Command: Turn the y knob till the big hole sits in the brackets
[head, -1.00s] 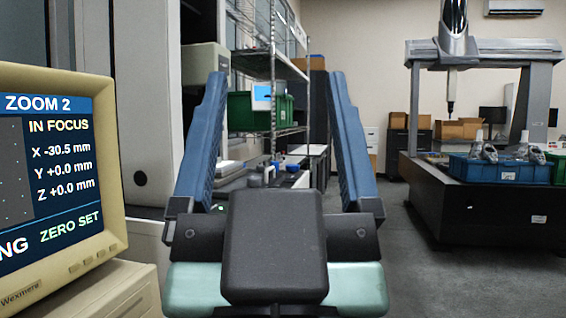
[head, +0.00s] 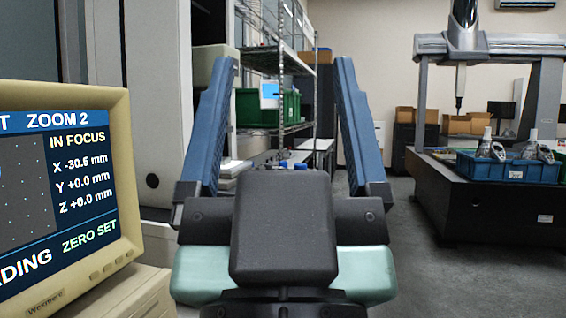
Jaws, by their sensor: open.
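My gripper (head: 288,62) is in the middle of the head view, with its two blue fingers spread wide and nothing between them. A beige monitor (head: 132,215) stands at the left, cut off by the picture edge. Its screen (head: 30,215) reads zoom 2, in focus, X -30.5 mm, Y +0.0 mm, Z +0.0 mm and zero set. Small pale dots show on the dark image area, with a bit of blue at its left edge. The y knob is not in view. I cannot make out the big hole or the brackets on the visible part of the screen.
A wire shelf (head: 278,62) with a green bin (head: 250,108) stands behind my gripper. At the right is a gantry machine on a dark base (head: 485,212), bearing a blue crate (head: 487,168) and bottles. The grey floor (head: 415,265) between is clear.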

